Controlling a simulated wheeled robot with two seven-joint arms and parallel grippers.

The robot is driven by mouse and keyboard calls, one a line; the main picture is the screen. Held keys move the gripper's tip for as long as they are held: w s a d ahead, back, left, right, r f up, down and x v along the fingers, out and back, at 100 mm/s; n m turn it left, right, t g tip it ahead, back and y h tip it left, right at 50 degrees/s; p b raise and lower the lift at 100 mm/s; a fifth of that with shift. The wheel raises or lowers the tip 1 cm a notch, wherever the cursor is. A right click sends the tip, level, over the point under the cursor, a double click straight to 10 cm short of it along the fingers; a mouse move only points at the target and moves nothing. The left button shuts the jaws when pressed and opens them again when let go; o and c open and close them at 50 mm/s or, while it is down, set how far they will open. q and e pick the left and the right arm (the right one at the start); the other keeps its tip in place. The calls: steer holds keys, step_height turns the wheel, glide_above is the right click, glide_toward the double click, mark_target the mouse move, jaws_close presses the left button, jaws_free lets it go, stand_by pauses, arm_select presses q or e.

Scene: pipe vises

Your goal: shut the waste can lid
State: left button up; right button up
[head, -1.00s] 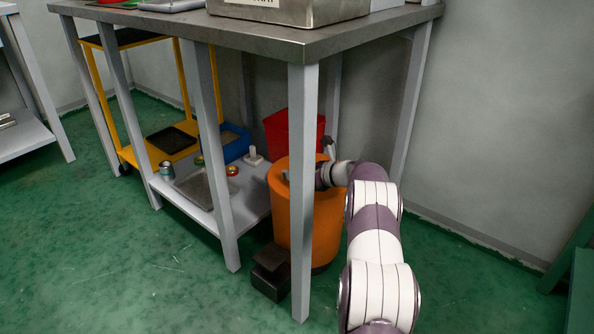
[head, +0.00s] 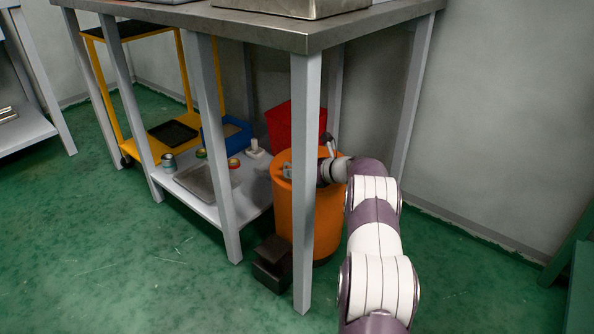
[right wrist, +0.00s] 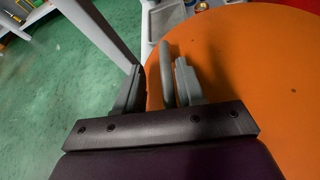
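The orange waste can (head: 325,225) stands under the table's near right corner, partly behind a table leg. A broad orange surface fills the right of the right wrist view (right wrist: 255,80); it looks like the lid's flat face. In the head view the lid is largely hidden by the leg and my arm, so I cannot tell its angle. My right gripper (head: 288,171) is at the can's top. In the right wrist view (right wrist: 155,80) its fingers are apart. A thin grey upright piece (right wrist: 167,70) stands between them, closer to the right finger. My left gripper is out of view.
A grey table leg (head: 303,200) stands right in front of the can. A dark pedal-like block (head: 272,265) sits at its foot. A red bin (head: 281,130) is behind. A low shelf (head: 240,205) with small items lies left. Green floor is clear in front.

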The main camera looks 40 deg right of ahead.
steer(key=shift+d+r, duration=0.1)
steer(key=shift+r, duration=0.1)
steer(key=p+v, duration=0.4)
steer(key=v, duration=0.1)
steer(key=shift+d+r, duration=0.1)
steer(key=shift+r, duration=0.4)
steer(key=f+p+v, duration=0.1)
steer(key=p+v, duration=0.2)
steer(key=v, duration=0.4)
steer(key=shift+s, duration=0.25)
